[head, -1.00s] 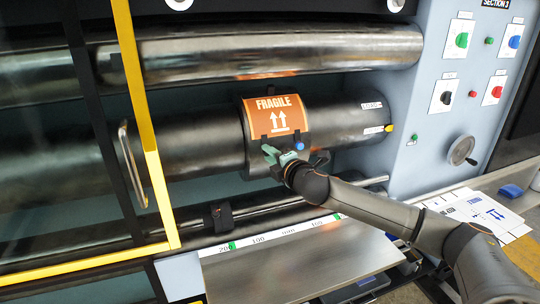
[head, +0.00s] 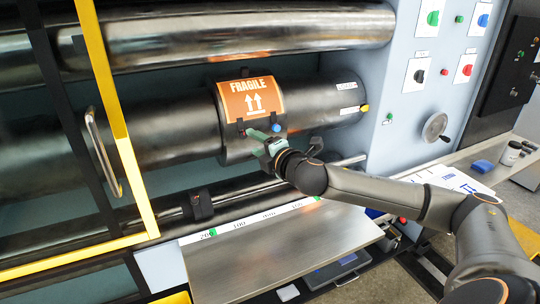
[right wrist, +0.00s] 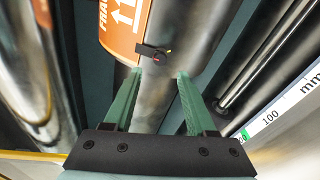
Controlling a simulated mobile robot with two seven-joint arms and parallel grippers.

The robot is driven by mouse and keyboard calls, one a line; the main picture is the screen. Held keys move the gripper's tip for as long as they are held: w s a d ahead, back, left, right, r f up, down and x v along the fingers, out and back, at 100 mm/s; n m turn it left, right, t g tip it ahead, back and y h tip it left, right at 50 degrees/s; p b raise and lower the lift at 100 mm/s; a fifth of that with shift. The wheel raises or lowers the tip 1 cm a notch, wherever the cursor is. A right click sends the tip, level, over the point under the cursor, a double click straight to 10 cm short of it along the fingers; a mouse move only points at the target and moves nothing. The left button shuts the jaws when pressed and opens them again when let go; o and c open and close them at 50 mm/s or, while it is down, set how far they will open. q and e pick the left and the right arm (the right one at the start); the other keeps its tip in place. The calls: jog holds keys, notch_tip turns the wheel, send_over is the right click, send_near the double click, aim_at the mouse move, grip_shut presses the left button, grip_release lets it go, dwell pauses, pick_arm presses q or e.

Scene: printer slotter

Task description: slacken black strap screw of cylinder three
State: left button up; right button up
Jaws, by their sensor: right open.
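An orange FRAGILE plate (head: 251,98) sits on the large black cylinder (head: 320,105), on a wide black strap (head: 236,150) that wraps it. A blue knob (head: 276,128) and a small red tip show at the plate's lower edge. My right gripper (head: 258,138) has its green fingers open just below the plate. In the right wrist view, the open gripper (right wrist: 159,75) points at the cylinder, with a small black fitting (right wrist: 150,51) with a red end beyond and between the fingertips. I see no contact with it. My left gripper is out of view.
A yellow-framed guard with a metal handle (head: 101,150) stands to the left. A steel shelf (head: 280,255) with a numbered scale (head: 255,219) lies below. A control panel with coloured knobs and a handwheel (head: 435,127) is to the right.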

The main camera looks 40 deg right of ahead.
jog(key=s+r+b, duration=0.1)
jog(key=s+b, duration=0.1)
jog(key=s, duration=0.4)
jog(key=shift+s+a, duration=0.4)
